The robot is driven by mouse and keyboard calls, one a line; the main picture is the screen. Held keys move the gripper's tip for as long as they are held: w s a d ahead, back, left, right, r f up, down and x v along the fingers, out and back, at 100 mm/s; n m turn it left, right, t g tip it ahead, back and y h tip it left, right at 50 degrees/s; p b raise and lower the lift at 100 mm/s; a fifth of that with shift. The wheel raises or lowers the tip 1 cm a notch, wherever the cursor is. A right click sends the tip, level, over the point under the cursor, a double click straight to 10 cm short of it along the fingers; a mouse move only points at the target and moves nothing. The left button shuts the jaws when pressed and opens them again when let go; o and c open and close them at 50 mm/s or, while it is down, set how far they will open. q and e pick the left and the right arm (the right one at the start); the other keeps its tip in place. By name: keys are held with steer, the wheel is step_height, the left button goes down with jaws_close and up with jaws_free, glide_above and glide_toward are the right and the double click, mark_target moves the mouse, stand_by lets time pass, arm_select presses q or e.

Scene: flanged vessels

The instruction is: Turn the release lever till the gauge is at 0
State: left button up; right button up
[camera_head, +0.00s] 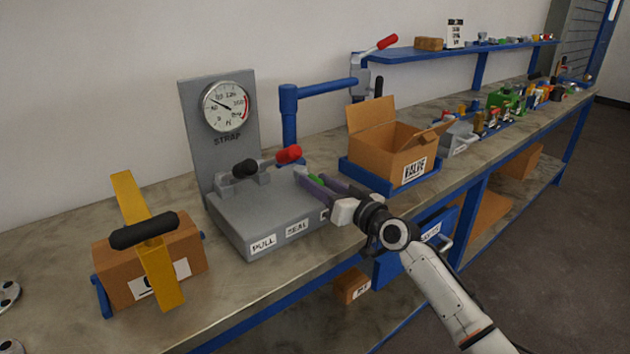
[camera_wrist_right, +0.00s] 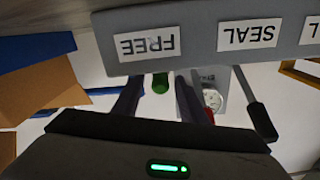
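The gauge (camera_head: 229,105) stands on a grey upright panel marked STRAP; its needle seems to point up-left, between the lower-left scale end and the top. The grey strap unit (camera_head: 262,215) has labels PULL and SEAL in front; the wrist view shows a third label, FREE (camera_wrist_right: 147,43). The green lever handle (camera_head: 315,180), nearest FREE, also shows in the wrist view (camera_wrist_right: 160,83). My right gripper (camera_head: 322,187) is open, with its fingers on either side of the green handle and gaps visible in the wrist view (camera_wrist_right: 157,98). My left gripper is out of view.
A red handle (camera_head: 289,154) and a black handle (camera_head: 245,168) are close beside the green one. A yellow-strapped box (camera_head: 186,236) stands left of the unit. An open carton (camera_head: 385,150) in a blue tray and a blue post (camera_head: 289,120) are right and behind.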

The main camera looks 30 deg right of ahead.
steer(key=shift+w, duration=0.6)
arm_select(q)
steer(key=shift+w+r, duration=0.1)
arm_select(e)
steer(key=shift+w, duration=0.1)
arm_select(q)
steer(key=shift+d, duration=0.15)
arm_select(e)
jaws_close()
